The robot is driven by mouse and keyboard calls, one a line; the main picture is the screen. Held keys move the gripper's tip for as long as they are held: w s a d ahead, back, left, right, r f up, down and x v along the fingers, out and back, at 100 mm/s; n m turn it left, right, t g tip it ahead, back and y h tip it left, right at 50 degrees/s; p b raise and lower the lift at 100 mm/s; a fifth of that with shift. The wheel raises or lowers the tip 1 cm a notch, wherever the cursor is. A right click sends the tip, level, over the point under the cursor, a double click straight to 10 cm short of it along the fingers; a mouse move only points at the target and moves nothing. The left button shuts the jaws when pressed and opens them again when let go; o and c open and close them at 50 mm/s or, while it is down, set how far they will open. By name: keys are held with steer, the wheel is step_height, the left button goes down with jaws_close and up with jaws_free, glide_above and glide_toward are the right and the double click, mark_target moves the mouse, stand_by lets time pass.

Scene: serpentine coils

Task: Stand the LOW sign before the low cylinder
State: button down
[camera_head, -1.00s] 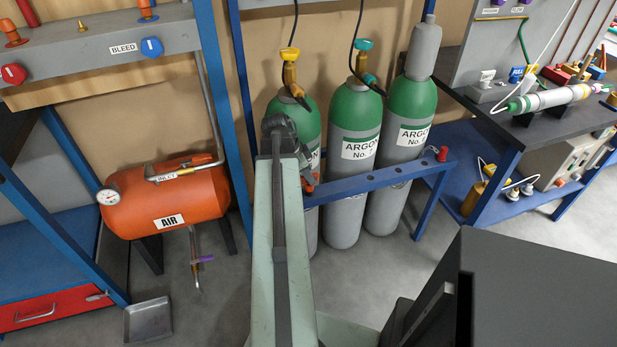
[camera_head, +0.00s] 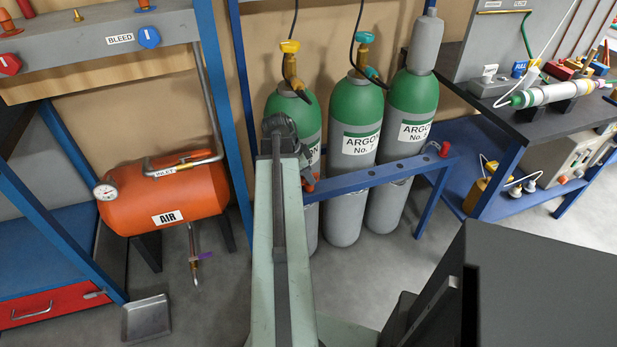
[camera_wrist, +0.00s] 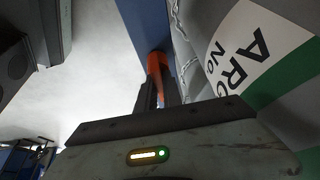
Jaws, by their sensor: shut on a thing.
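Three green-and-grey argon cylinders stand behind a blue rail in the head view: the left one (camera_head: 283,113), mostly behind my arm, the middle one (camera_head: 357,112) and the capped right one (camera_head: 412,95). I cannot tell which one is low. My gripper (camera_wrist: 158,80) shows in the wrist view, its dark jaws shut on a small orange piece (camera_wrist: 158,62) close to the blue rail. An ARGON label shows at the right there. No lettering reading LOW is visible, and I cannot make out a sign.
The blue rail (camera_head: 375,176) runs in front of the cylinders. An orange air tank (camera_head: 163,197) and a metal dustpan (camera_head: 147,317) are at the left. A dark bench (camera_head: 545,122) with instruments is at the right. Grey floor (camera_head: 385,265) lies open before the cylinders.

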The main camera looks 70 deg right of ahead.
steer(key=shift+a+f, duration=0.1)
steer(key=shift+f, duration=0.05)
steer(key=c, duration=1.4)
jaws_free()
steer(key=shift+a, duration=0.1)
steer(key=p+v, duration=0.7)
steer(key=v, duration=0.1)
steer(key=shift+s+p, duration=0.1)
steer(key=shift+p, duration=0.2)
